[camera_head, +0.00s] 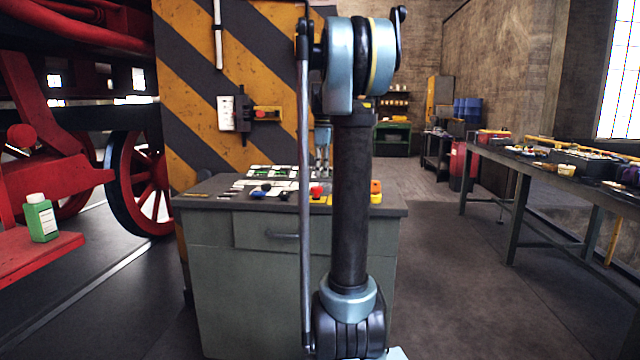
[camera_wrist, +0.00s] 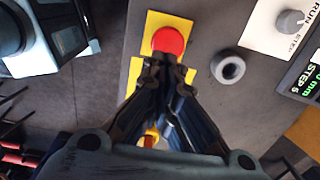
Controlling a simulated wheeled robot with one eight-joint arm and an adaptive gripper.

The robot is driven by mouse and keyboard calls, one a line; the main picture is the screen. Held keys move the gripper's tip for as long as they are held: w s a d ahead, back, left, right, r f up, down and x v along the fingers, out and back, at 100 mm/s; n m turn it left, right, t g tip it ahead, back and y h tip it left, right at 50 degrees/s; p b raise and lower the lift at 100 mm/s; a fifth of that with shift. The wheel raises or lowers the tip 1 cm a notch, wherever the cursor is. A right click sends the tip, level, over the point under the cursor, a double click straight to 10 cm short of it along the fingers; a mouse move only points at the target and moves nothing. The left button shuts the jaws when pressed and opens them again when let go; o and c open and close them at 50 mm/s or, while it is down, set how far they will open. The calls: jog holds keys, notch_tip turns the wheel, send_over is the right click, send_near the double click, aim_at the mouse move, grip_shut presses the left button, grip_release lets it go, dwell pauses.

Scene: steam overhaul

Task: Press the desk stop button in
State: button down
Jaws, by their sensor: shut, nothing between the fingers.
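The desk stop button is a round red cap (camera_wrist: 169,41) on a yellow square plate, at the top middle of the wrist view. In the head view a red button (camera_head: 317,189) shows on the desk top, just left of my arm. My gripper (camera_wrist: 166,62) is shut and empty, and points down at the desk. Its fingertips overlap the lower edge of the red cap in the wrist view. I cannot tell whether they touch it. In the head view my gripper (camera_head: 322,165) is above the desk, partly hidden by my arm.
The grey desk (camera_head: 213,203) also carries a dark ring-shaped knob (camera_wrist: 228,68), a panel marked RUN (camera_wrist: 268,30) and a display (camera_wrist: 306,80). A yellow-orange object (camera_head: 376,190) stands at the desk's right. A striped wall (camera_head: 190,50) rises behind.

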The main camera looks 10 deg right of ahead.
notch_tip(320, 180, up, 9)
jog(key=shift+d+r, duration=0.15)
jog(key=shift+r, duration=0.05)
jog(key=shift+s, duration=0.1)
jog(key=s+a+f+n, duration=0.2)
jog(key=s+f+n, duration=0.5)
jog(key=s+f, duration=0.4)
jog(key=s+a+f+n+t, duration=0.1)
jog(key=s+a+f+n, duration=0.2)
jog(key=s+f+n, duration=0.4)
jog(key=s+a+f+n, duration=0.3)
jog(key=s+f+n, duration=0.5)
jog(key=s+f, duration=0.9)
jog(key=shift+a+t, duration=0.15)
jog(key=shift+t, duration=0.25)
jog(key=shift+w+f, duration=0.15)
jog(key=shift+w, duration=0.35)
